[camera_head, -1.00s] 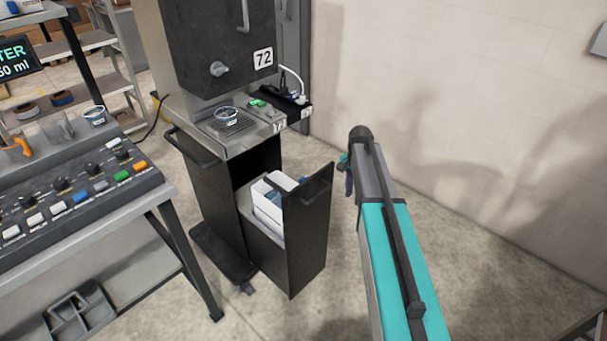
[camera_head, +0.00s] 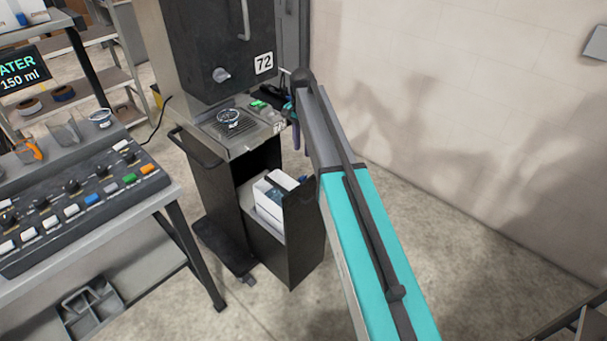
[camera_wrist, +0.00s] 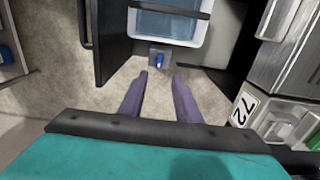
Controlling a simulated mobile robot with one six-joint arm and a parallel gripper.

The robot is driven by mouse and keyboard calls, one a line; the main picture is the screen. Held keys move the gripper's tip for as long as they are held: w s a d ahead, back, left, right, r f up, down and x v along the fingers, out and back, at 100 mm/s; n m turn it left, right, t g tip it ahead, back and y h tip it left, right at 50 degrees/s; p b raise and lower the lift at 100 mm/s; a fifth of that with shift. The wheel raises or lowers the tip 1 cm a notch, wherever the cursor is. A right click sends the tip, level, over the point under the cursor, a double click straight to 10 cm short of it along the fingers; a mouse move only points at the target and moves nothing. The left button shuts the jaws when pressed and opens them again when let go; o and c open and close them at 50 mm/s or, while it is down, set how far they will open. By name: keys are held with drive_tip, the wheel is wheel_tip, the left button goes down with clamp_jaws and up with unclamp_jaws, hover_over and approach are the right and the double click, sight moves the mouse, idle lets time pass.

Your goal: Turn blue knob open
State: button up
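A small blue knob (camera_wrist: 158,58) on a grey block shows in the wrist view, just beyond my fingertips and between their lines. I cannot make out this knob in the head view. My gripper (camera_wrist: 159,76) is open, its two purple fingers apart with nothing between them. In the head view my gripper (camera_head: 301,130) is at the right front of the black dispenser (camera_head: 205,45) marked 72, above the pulled-out drawer (camera_head: 297,240). The arm hides part of the dispenser's right side.
A white bin (camera_head: 268,200) stands in the open drawer. A cup (camera_head: 229,118) sits on the dispenser's drip grid. A control panel (camera_head: 85,200) with coloured buttons is on a table at left.

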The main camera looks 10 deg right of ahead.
sight(303, 177)
drive_tip(key=shift+f, duration=0.2)
drive_tip(key=shift+d+f+p, duration=0.1)
drive_tip(key=shift+f+p, duration=1.45)
drive_tip(key=shift+f, duration=5.2)
clamp_jaws()
